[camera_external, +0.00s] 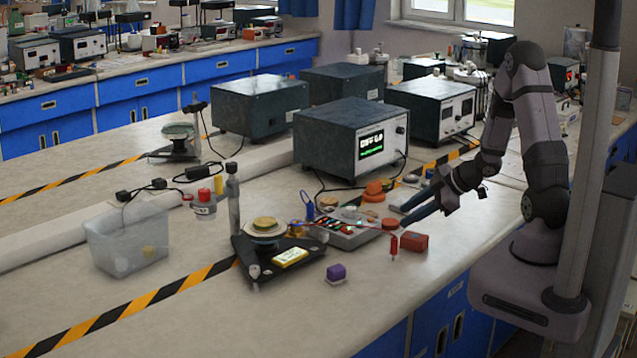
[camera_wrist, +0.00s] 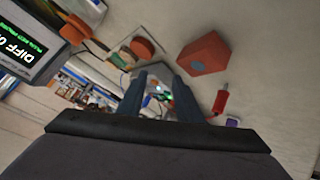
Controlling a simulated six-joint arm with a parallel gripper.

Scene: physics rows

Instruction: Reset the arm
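My gripper (camera_external: 402,212) is held above the bench at the right, with my arm bent back toward its base. Its two blue-grey fingers also show in the wrist view (camera_wrist: 158,82), apart, with nothing held between them. Beyond the gap lies the circuit module (camera_wrist: 165,97) with small lit green spots. In the external view this module (camera_external: 350,236) lies left of and below the fingertips. A red block (camera_external: 414,242) sits close by; it shows large in the wrist view (camera_wrist: 204,54).
An instrument with a lit display (camera_external: 352,138) stands behind. A black stand (camera_external: 285,262), a purple block (camera_external: 337,272) and a clear bin (camera_external: 128,240) are to the left. A red probe (camera_external: 393,246) stands beside the red block. The front bench area is clear.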

